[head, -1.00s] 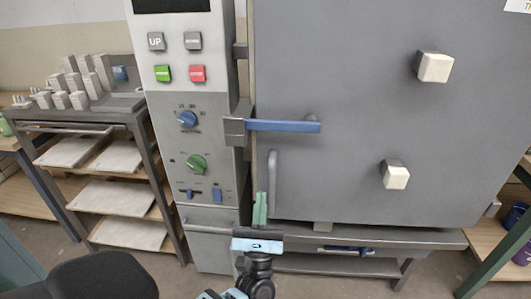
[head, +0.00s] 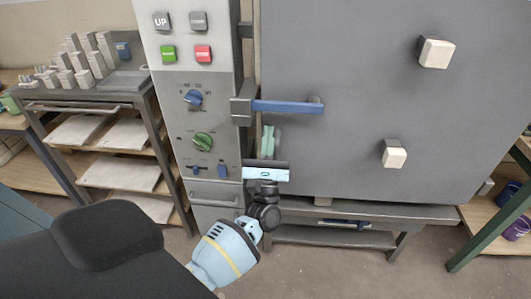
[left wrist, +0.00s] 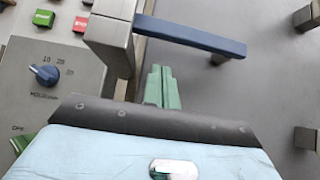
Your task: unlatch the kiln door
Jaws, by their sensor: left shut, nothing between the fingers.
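The grey kiln door (head: 360,90) fills the right of the head view and is closed. Its latch is a blue bar handle (head: 288,106) lying about level, its left end at a grey metal block (head: 242,110). My right gripper is not in view.
A control panel (head: 182,120) with buttons and knobs stands left of the door. Two pale blocks (head: 395,154) stick out from the door's right part. A shelf rack (head: 98,135) with slabs stands at the left. A low stand (head: 375,213) lies under the kiln.

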